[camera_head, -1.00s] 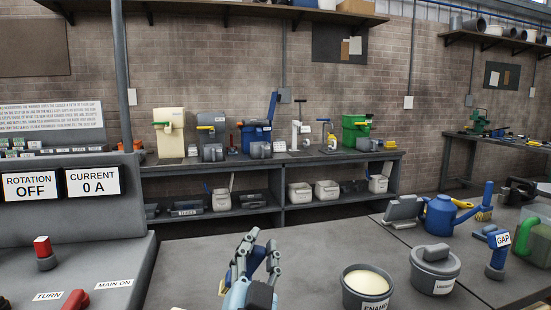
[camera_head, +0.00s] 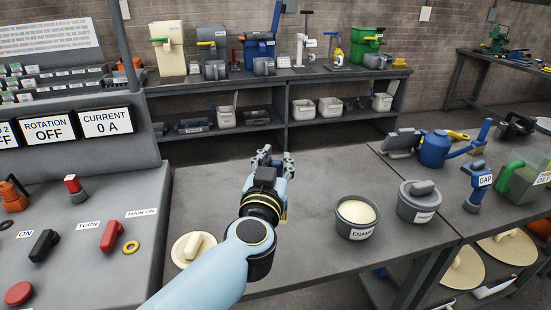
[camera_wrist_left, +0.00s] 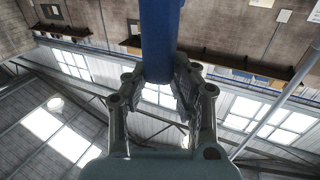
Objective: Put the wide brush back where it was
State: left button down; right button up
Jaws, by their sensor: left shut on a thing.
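My left gripper (camera_head: 268,154) is above the middle of the near table, its arm reaching in from the bottom. In the left wrist view its fingers (camera_wrist_left: 158,92) are shut on a plain blue bar (camera_wrist_left: 161,35), which looks like the wide brush's handle. The bristles are not shown there. In the head view the wrist and fingers hide most of the held thing; a small yellowish patch shows beside the wrist, and I cannot tell whether it belongs to the brush. My right gripper is not in view.
A blue can (camera_head: 436,149) and a blue GAP tool (camera_head: 479,186) stand farther right. A control panel (camera_head: 90,235) is at left. The table between is mostly clear.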

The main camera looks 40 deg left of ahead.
pick_arm(q)
jog(key=shift+f+b, duration=2.2)
jog(key=shift+f, duration=1.25)
jog(key=shift+f, duration=0.4)
jog(key=shift+f+b, duration=0.55)
jog(key=shift+f, duration=0.15)
